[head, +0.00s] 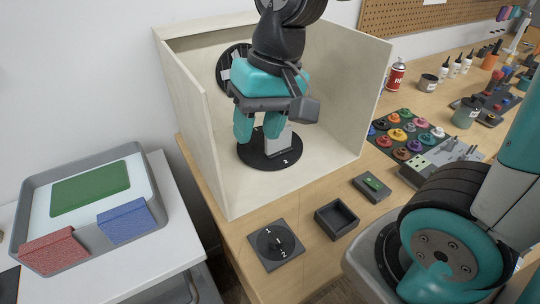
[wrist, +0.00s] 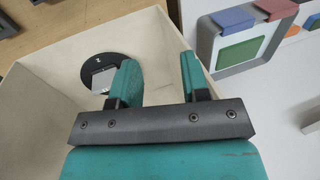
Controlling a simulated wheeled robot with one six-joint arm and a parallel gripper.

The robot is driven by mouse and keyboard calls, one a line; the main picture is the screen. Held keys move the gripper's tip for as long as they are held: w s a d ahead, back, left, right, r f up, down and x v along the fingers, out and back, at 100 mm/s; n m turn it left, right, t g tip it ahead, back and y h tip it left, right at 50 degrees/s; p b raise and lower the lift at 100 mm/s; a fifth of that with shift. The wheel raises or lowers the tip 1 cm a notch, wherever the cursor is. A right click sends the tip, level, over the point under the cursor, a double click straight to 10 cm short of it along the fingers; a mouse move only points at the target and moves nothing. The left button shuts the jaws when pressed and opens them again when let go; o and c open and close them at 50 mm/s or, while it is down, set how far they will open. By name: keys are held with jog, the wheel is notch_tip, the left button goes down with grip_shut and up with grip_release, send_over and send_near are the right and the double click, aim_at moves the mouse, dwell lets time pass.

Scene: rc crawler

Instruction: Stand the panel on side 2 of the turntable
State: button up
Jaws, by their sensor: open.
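The turntable is a black disc (head: 257,159) on the floor of a cream open-fronted booth, with a white 2 on its near edge. It also shows in the wrist view (wrist: 117,70). A light grey panel (head: 283,143) stands upright on the disc behind the 2, its upper part hidden by my gripper. In the wrist view the panel (wrist: 103,80) is partly covered by a finger. My gripper (head: 257,130) is open, with two teal fingers pointing down, beside and left of the panel. In the wrist view nothing shows between the fingertips (wrist: 157,66).
The booth walls (head: 185,110) enclose the turntable at the sides and back. A dial plate marked 1 and 2 (head: 276,245), an empty dark tray (head: 336,219) and a green-topped block (head: 371,188) lie in front. A grey tray (head: 37,190) with coloured panels is at left.

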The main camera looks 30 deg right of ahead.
jog(key=s+a+n+y, duration=0.1)
jog(key=s+a+n, duration=0.2)
jog(key=s+n, duration=0.4)
jog(key=shift+s+a+r, duration=0.2)
jog(key=shift+s+r, duration=0.15)
jog(key=shift+s, duration=0.6)
jog(key=shift+o, duration=0.5)
